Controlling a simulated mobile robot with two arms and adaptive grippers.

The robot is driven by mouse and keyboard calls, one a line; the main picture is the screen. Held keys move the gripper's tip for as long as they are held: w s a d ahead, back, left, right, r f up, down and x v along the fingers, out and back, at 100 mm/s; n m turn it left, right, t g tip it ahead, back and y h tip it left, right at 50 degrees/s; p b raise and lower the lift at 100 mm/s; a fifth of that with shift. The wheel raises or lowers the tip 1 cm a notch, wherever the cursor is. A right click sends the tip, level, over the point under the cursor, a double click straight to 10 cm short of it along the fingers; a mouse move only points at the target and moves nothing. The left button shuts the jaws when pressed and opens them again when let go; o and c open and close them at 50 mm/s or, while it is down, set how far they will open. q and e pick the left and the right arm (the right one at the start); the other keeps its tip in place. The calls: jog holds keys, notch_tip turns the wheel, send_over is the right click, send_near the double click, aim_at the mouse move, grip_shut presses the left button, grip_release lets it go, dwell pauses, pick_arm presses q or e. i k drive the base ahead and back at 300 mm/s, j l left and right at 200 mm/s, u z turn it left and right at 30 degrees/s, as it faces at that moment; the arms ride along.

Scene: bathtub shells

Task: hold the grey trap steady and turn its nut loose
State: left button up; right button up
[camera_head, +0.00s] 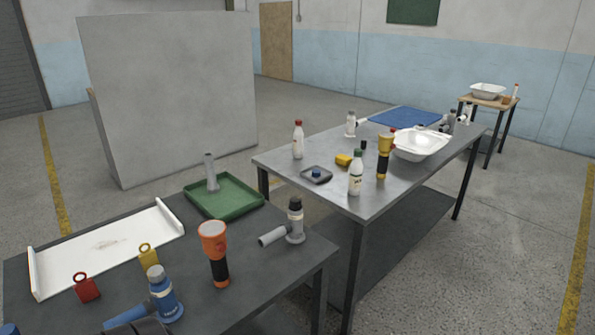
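A grey trap (295,230) stands upright near the right edge of the near dark table. Its grey side pipe (272,236) points left, and a dark nut (295,204) sits at its top. Whether the nut is tight or loose cannot be seen. Another greyish trap-like fitting (450,121) stands at the back of the far table, small and partly hidden.
Far table (275,163) holds bottles and a white basin (421,146). Grey partition (170,95) stands behind.

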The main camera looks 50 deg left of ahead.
aim_at(295, 202)
jog(key=i+u, duration=0.1)
jog(key=i, duration=0.6)
jog(key=i+l+u, duration=0.1)
jog(key=i, duration=0.65)
jog(key=i+l+u, duration=0.1)
jog(key=i, duration=0.6)
jog(key=i+u, duration=0.25)
jog(key=u, duration=0.2)
jog(key=i+u, duration=0.25)
jog(key=u, duration=0.25)
jog(key=i+l+u, duration=0.15)
jog(key=u, duration=0.3)
jog(key=i+l+u, duration=0.25)
jog(key=u, duration=2.65)
